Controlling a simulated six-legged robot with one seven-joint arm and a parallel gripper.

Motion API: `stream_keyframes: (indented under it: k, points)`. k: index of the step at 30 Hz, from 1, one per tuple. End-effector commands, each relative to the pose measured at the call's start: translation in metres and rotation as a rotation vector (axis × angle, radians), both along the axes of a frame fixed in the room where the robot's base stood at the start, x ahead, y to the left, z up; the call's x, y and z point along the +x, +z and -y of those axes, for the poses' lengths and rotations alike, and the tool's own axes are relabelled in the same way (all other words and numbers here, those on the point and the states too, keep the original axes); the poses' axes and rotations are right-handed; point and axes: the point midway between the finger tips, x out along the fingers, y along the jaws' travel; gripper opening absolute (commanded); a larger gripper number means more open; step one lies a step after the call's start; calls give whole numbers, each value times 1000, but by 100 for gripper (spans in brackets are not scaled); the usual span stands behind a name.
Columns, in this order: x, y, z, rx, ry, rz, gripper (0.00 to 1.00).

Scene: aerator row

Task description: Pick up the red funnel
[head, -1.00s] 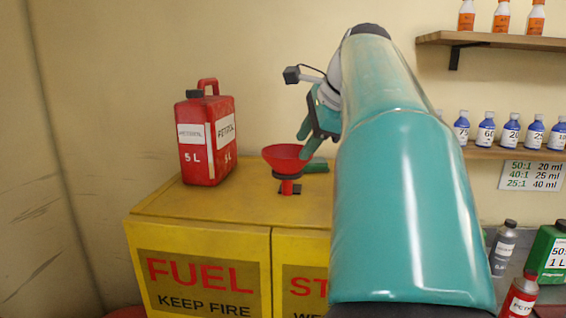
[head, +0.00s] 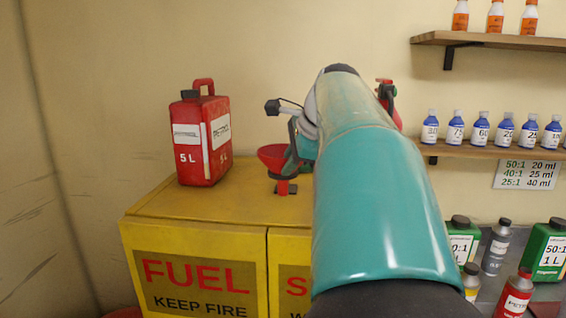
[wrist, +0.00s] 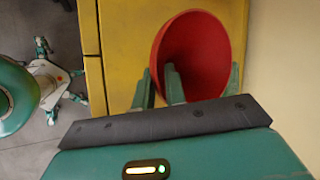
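The red funnel (head: 270,153) stands upright, wide mouth up, in a dark stand on top of the yellow fuel cabinet. My gripper (head: 291,163) is at the funnel's right side in the head view and hides part of its rim. In the wrist view the funnel's round mouth (wrist: 192,50) lies just beyond my gripper (wrist: 190,84). Green finger parts show at the left and right of the rim, with another in front of the mouth. The fingers stand apart. I cannot tell whether they touch the funnel.
A red petrol can (head: 202,135) stands left of the funnel on the yellow cabinet (head: 185,208). The wall is close behind. Shelves with blue bottles (head: 482,128) and a bench with green containers (head: 549,252) are at the right.

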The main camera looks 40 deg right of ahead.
Motion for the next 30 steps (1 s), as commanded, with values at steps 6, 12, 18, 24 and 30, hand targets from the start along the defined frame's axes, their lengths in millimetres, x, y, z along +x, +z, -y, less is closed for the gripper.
stream_keyframes:
  k: [6,12,18,24,30]
  points:
    - [0,0,0,0,0,1,0]
    - [0,0,0,-1,-2,0,0]
    - [0,7,1,-1,-2,1,0]
    - [0,32,1,-3,-1,2,0]
    - [1,67,1,-2,0,1,0]
